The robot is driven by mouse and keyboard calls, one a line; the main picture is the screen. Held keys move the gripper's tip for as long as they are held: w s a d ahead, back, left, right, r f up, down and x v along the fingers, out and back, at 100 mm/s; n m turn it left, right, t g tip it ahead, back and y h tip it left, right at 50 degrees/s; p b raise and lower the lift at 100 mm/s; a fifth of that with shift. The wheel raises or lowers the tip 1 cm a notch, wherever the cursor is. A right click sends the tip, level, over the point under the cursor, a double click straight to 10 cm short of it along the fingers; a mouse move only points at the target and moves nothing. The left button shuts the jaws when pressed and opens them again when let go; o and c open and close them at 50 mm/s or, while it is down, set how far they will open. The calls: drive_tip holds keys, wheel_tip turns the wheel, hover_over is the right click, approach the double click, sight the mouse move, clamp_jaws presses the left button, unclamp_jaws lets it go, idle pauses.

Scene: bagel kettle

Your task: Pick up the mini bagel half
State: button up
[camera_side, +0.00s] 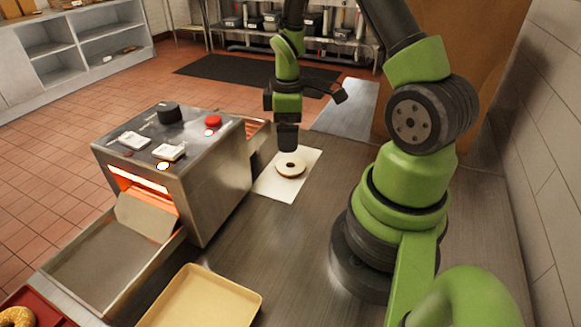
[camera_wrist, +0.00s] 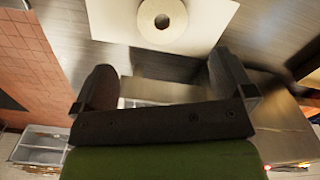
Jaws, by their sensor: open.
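The mini bagel half (camera_side: 290,167) lies flat on a white sheet (camera_side: 271,186) on the metal counter. It is a pale ring with a darker edge. In the wrist view the bagel half (camera_wrist: 162,18) is at the top middle, its pale face up, on the white sheet (camera_wrist: 105,22). My gripper (camera_side: 287,140) is above the counter, just behind the bagel half in the side view. In the wrist view the two fingers of my gripper (camera_wrist: 160,85) are spread wide with nothing between them. The bagel half lies beyond the fingertips, apart from them.
A metal conveyor toaster (camera_side: 180,165) with a glowing opening stands left of the sheet, its chute (camera_side: 115,265) sloping forward. A beige tray (camera_side: 205,298) lies in front. A red tray (camera_side: 48,308) with a bagel (camera_side: 18,317) is at the lower left. The counter right of the sheet is clear.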

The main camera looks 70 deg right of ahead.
sight(291, 162)
drive_tip(key=f, duration=0.8)
drive_tip(key=shift+s+a+f, duration=0.1)
drive_tip(key=shift+s+f, duration=0.2)
drive_tip(key=shift+f, duration=0.1)
drive_tip(key=shift+c, duration=0.5)
drive_tip(key=c, duration=0.8)
